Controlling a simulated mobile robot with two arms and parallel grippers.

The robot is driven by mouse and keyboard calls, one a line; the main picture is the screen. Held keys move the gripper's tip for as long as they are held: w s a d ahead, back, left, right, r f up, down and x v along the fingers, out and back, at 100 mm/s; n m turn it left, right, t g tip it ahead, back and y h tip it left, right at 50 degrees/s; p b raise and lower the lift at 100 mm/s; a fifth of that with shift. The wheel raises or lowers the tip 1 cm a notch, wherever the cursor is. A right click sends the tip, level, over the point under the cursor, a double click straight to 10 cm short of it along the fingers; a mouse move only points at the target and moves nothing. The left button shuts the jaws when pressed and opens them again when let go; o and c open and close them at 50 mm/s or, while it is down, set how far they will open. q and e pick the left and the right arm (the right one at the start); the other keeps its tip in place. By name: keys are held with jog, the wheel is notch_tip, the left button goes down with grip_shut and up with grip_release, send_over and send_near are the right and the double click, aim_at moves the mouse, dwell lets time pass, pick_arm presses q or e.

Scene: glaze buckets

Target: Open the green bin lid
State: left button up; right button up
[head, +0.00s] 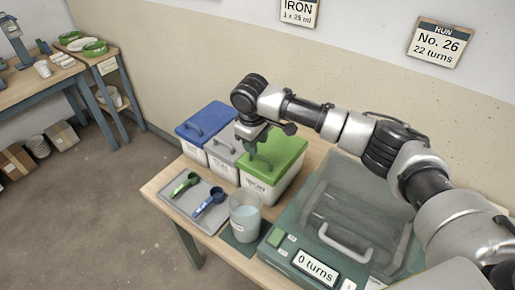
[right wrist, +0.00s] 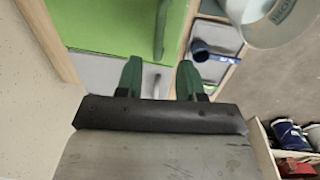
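The green bin lid (head: 284,151) lies flat and closed on a white bin (head: 262,188) with an IRON label. In the right wrist view the green lid (right wrist: 120,22) fills the upper left, and its upright handle (right wrist: 162,30) shows near its edge. My right gripper (head: 258,153) is over the left part of the green lid, by the handle. In the right wrist view my right gripper (right wrist: 159,78) has its two green fingers apart, with nothing between them. The handle lies beyond the fingertips. Contact cannot be told. My left gripper is not in view.
A grey-lidded bin (head: 222,151) and a blue-lidded bin (head: 198,123) stand close beside the green one. In front are a tray (head: 185,197) with green and blue scoops and a cup (head: 245,215). A machine with a clear cover (head: 355,205) stands at right.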

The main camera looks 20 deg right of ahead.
aim_at(259, 155)
jog(key=f, duration=0.1)
jog(key=d+f, duration=0.1)
jog(key=f, duration=0.1)
jog(key=shift+f, duration=0.3)
jog(key=shift+w+a+f, duration=0.1)
jog(key=shift+w+f, duration=0.05)
jog(key=shift+f, duration=0.25)
jog(key=shift+c, duration=0.3)
grip_shut()
